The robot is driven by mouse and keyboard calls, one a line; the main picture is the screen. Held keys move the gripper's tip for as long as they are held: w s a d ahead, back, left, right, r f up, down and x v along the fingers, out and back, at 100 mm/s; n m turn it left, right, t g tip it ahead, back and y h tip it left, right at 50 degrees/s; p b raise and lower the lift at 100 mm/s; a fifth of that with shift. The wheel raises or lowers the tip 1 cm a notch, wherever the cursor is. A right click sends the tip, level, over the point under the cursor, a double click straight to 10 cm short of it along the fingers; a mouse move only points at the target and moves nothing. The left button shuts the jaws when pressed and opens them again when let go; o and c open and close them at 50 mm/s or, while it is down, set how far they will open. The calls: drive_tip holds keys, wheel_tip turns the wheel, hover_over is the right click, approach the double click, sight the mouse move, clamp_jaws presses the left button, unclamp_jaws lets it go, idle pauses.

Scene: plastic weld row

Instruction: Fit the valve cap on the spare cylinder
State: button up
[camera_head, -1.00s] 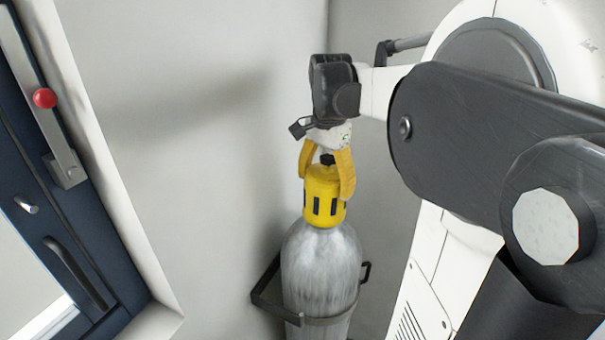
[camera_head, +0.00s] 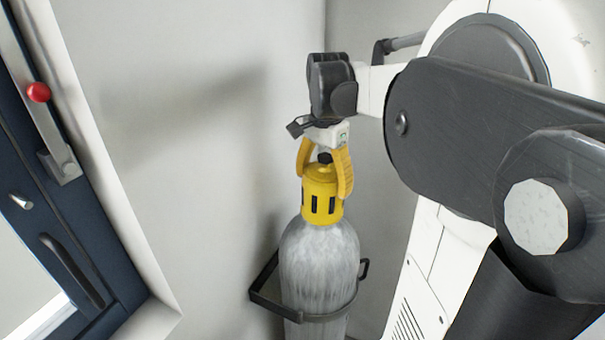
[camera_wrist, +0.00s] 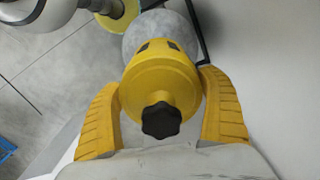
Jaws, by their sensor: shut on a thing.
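The yellow valve cap (camera_head: 321,196) with dark slots is at the top of the grey spare cylinder (camera_head: 320,262). The cap looks upright and covers the cylinder's neck. My gripper (camera_head: 325,182) comes from above with its yellow fingers on both sides of the cap, shut on it. In the wrist view the cap (camera_wrist: 160,80) is between my two fingers, with a black knob (camera_wrist: 161,120) on its top. The cylinder (camera_wrist: 160,30) shows behind it. Whether the cap is fully seated cannot be told, as the neck is hidden inside it.
A dark bracket (camera_head: 268,290) rings the cylinder near the wall corner. Pale walls (camera_head: 200,130) stand close behind and to the left. A dark blue door frame (camera_head: 40,180) with a red knob (camera_head: 38,92) is at the left. A blue object (camera_wrist: 6,148) lies on the floor.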

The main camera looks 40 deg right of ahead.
drive_tip(key=o, duration=1.1)
wheel_tip(320, 180, up, 12)
drive_tip(key=shift+r, duration=0.1)
drive_tip(key=shift+a, duration=0.1)
drive_tip(key=s+a+f+n+t, duration=0.35)
drive_tip(key=a+f+n, duration=0.45)
drive_tip(key=a, duration=0.5)
drive_tip(key=s+a+f+n+t, duration=0.2)
drive_tip(key=a+f+n+t, duration=0.2)
drive_tip(key=a+f+n, duration=0.6)
wheel_tip(320, 180, down, 31)
drive_tip(key=a+m+b, duration=0.1)
drive_tip(key=a+b, duration=0.1)
drive_tip(key=b, duration=3)
drive_tip(key=shift+a+b, duration=0.15)
drive_tip(key=shift+b, duration=0.25)
